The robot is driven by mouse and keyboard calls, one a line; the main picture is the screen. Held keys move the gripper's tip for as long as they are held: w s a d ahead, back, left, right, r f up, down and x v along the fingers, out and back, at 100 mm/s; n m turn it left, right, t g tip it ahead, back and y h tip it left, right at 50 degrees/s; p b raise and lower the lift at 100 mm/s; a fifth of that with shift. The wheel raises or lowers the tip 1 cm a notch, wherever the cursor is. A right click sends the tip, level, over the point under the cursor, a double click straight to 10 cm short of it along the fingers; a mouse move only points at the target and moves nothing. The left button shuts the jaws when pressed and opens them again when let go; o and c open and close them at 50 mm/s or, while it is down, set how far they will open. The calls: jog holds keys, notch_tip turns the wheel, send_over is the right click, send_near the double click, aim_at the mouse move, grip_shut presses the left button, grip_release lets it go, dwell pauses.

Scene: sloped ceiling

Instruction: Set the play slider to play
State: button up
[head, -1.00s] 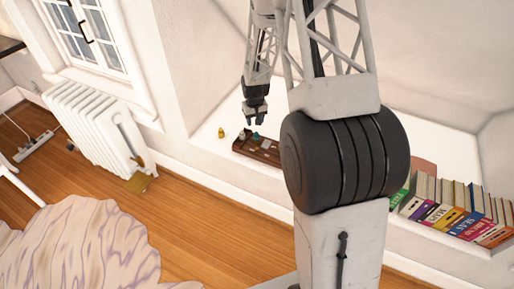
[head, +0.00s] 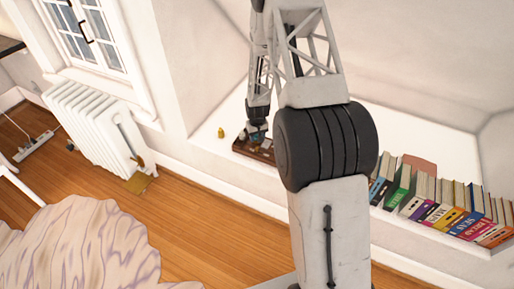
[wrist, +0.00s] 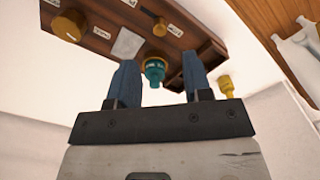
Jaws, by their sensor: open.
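A dark wooden box (wrist: 110,16) with several knobs and small pale labels fills the top of the wrist view. In the head view the box (head: 240,148) rests on the white ledge. A teal knob-like piece (wrist: 154,70) sticks out from the box, and small gold knobs (wrist: 68,25) sit on its face. I cannot tell which part is the play slider; the labels are too small to read. My gripper (wrist: 159,66) is open, with its blue fingers on either side of the teal piece; contact is not clear. In the head view my gripper (head: 257,137) is at the box and partly hides it.
A small yellow piece (head: 221,132) stands on the ledge left of the box; a yellow piece (wrist: 225,86) also shows in the wrist view. A row of books (head: 440,205) stands to the right. A white radiator (head: 95,125) is at the left.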

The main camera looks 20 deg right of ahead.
aim_at(257, 148)
jog(key=shift+f, duration=0.15)
jog(key=shift+f, duration=3.75)
jog(key=shift+c, duration=0.3)
grip_shut()
